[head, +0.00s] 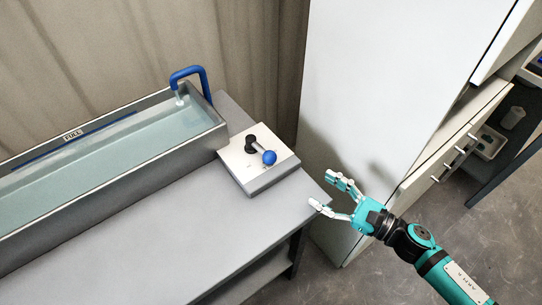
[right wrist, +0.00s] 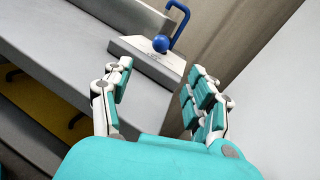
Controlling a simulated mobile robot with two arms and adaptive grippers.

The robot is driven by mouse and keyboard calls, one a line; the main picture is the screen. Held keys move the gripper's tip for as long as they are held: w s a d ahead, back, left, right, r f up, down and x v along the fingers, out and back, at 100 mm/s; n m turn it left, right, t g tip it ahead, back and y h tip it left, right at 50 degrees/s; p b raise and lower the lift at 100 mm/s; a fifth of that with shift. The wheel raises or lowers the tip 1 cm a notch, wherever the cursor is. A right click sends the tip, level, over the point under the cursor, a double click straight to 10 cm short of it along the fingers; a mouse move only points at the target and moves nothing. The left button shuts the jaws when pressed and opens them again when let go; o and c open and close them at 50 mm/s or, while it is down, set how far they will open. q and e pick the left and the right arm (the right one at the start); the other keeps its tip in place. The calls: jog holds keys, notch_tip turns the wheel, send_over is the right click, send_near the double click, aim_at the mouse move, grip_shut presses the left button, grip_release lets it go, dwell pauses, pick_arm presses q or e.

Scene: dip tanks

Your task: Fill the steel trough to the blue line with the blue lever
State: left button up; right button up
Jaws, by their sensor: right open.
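The steel trough (head: 105,182) stands on the grey bench at the left of the head view, with clear water in it. A blue line (head: 40,157) runs along its inner back wall beside a "FULL" label (head: 73,134). The blue lever (head: 269,157) has a ball knob on a light box, also in the right wrist view (right wrist: 160,43). My right gripper (head: 324,190) is open and empty, right of the box, apart from the lever.
The grey bench (head: 140,240) is bare in front of the trough, and its right edge lies near my right gripper. A tall white cabinet (head: 385,80) stands behind the gripper. A dark shelf with a tray (head: 489,143) is at far right.

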aim_at(268, 157)
jog(key=p+x, duration=0.4)
jog(key=x, duration=1.3)
jog(key=shift+w+d, duration=0.1)
jog(key=shift+w, duration=0.05)
grip_shut()
jog(key=shift+f, duration=0.1)
